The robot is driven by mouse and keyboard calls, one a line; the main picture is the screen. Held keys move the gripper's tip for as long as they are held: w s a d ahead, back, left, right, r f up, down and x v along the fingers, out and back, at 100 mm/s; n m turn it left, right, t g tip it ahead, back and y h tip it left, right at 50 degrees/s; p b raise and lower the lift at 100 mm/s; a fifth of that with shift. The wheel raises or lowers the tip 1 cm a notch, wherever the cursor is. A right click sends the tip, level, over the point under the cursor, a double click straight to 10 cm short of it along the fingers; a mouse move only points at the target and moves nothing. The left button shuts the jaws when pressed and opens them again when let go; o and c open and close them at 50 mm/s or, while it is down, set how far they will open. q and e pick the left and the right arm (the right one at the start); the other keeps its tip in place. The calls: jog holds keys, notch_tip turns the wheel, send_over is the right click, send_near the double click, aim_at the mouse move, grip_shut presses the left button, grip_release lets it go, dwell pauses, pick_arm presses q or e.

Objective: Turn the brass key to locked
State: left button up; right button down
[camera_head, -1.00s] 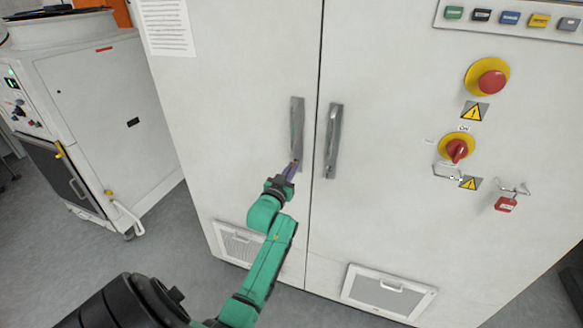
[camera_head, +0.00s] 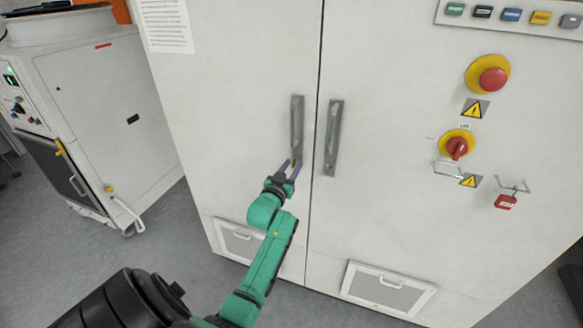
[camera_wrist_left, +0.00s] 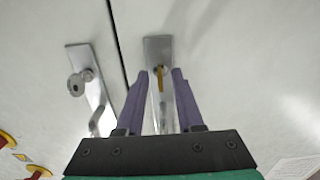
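The brass key (camera_wrist_left: 160,78) sits in the lock at the end of a metal handle plate (camera_wrist_left: 158,50) on the left cabinet door; the same plate shows in the head view (camera_head: 297,125). In the wrist view the key's bow hangs between the two purple fingers of my left gripper (camera_wrist_left: 161,82), apart from both. My left gripper (camera_head: 290,165) is open at the lower end of that plate in the head view, where the key is barely visible. My right gripper is not in view.
A second handle plate (camera_head: 333,140) is on the right door, with a round lock (camera_wrist_left: 77,86) in the wrist view. A red-and-yellow rotary switch (camera_head: 457,148), a red padlock (camera_head: 506,202) and an emergency button (camera_head: 492,79) are farther right.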

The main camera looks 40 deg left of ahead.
pick_arm(q)
jog(key=shift+s, duration=0.1)
jog(key=b+v, duration=0.2)
jog(key=v, duration=1.2)
jog(key=shift+b, duration=0.35)
jog(key=shift+s+d, duration=0.15)
jog(key=s+d+f+m+g+h, duration=0.15)
jog(key=d+f, duration=0.25)
jog(key=f, duration=0.7)
jog(key=s+d+f+m+g+h, duration=0.1)
jog(key=d+f+g+h, duration=0.15)
jog(key=f, duration=0.85)
jog(key=s+d+f+m+g+h, duration=0.1)
jog(key=s+d+f+g, duration=0.3)
jog(key=f, duration=0.8)
jog(key=s+d+f+m+g+h, duration=0.1)
jog(key=s+d+f+g, duration=0.25)
jog(key=s+f, duration=0.65)
jog(key=s+f+m+g, duration=0.1)
jog(key=s+f, duration=0.3)
jog(key=s, duration=0.4)
jog(key=s+a+f+m+g, duration=0.1)
jog(key=s+f+g, duration=0.2)
jog(key=s, duration=0.5)
jog(key=shift+a+f, duration=0.15)
jog(key=shift+f, duration=0.5)
